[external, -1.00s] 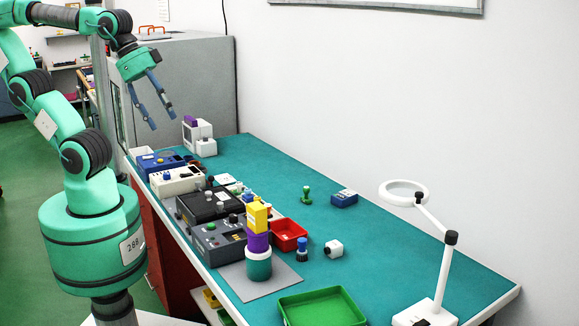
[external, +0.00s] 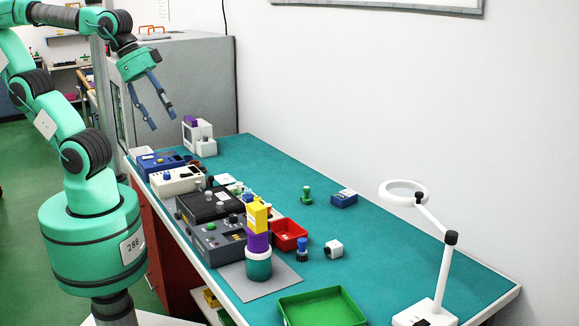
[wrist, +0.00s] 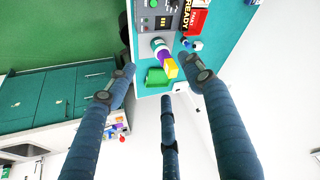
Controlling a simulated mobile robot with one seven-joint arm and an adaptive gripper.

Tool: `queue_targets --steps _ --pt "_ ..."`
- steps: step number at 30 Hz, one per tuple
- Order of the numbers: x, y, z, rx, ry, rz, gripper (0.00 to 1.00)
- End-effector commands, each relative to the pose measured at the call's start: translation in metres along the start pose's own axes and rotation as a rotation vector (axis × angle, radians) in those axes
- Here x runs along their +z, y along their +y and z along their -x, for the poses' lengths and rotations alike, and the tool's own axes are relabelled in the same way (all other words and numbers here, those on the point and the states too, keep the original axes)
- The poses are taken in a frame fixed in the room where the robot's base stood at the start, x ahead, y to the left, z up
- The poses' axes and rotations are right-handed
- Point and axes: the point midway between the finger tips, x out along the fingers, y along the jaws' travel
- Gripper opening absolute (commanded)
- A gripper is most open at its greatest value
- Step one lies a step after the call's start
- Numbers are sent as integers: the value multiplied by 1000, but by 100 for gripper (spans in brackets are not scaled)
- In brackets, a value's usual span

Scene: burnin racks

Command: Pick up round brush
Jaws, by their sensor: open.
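My gripper (external: 161,118) is open and empty, raised in the air above the far left end of the teal bench. In the wrist view its blue fingers stand wide apart with nothing between them. I cannot tell for sure which thing is the round brush. A small green knobbed piece (external: 306,195) stands upright on the bare middle of the bench. A small blue piece with a dark top (external: 302,250) stands nearer the front, beside the red bin. Both are well away from my gripper.
A yellow block (external: 257,217) tops a stack on a grey mat. A red bin (external: 289,247), green tray (external: 319,307), white-and-black piece (external: 334,249) and blue box (external: 344,198) lie nearby. Instruments line the left edge. A magnifier lamp (external: 440,280) stands right. The back right is clear.

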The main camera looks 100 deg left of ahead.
Motion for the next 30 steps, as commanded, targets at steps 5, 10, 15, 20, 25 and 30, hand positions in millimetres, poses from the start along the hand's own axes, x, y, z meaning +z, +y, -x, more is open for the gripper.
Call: queue_targets --steps 5,10,15,20,25,30 --pt "0 0 0 0 0 0 52" --pt "0 0 0 0 0 0 47" --pt "0 0 0 0 0 0 47" --pt "-3 0 -1 0 -3 14 47" --pt "-15 -1 -5 -2 -21 88 47" --pt "-40 -3 -16 -10 -54 240 47"
